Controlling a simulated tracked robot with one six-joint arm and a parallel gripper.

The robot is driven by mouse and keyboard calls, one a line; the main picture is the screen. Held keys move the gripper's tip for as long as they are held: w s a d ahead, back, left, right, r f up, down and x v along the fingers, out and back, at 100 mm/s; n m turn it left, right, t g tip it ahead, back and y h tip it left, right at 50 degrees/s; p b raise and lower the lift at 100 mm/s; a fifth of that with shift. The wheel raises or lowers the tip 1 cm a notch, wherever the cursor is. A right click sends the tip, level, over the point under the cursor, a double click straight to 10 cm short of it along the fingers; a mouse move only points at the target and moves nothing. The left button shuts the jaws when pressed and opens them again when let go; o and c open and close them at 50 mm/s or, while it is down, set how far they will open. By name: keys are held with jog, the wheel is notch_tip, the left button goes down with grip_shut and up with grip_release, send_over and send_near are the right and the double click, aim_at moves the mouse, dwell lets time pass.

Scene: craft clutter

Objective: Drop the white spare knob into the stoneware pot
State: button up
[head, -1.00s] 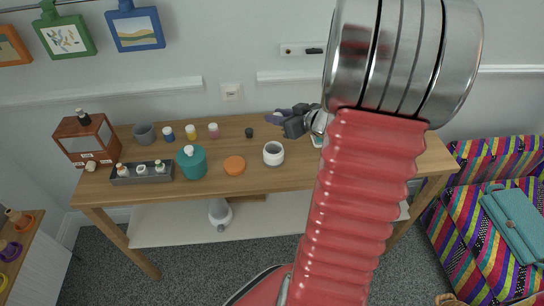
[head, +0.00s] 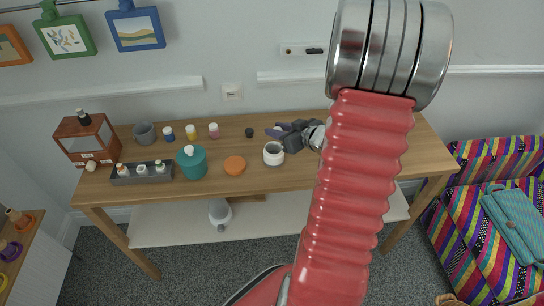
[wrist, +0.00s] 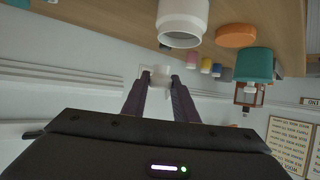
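My gripper (head: 275,131) is over the table, its dark fingers pointing left, just above and behind the white pot's rim. In the wrist view the fingertips (wrist: 160,76) are close together on a small white piece, which looks like the white spare knob (wrist: 161,75); a pale wall plate behind it blurs its outline. The head view does not show the knob clearly. The stoneware pot looks to be the round, whitish, open pot (head: 273,155) standing upright on the table; in the wrist view it appears inverted at the top (wrist: 182,22), apart from the fingers.
An orange disc (head: 235,165) and a teal lidded jar (head: 192,165) stand left of the pot. A dark tray (head: 128,178), small paint jars (head: 191,133), a grey cup (head: 144,135) and a wooden box (head: 78,142) are further left. The wall (head: 290,85) rises behind the table.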

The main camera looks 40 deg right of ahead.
jog(key=o, duration=0.5)
jog(key=shift+c, duration=0.2)
jog(key=v, duration=1.3)
jog(key=shift+s+r, duration=0.15)
jog(key=shift+s, duration=0.2)
dwell(0.3)
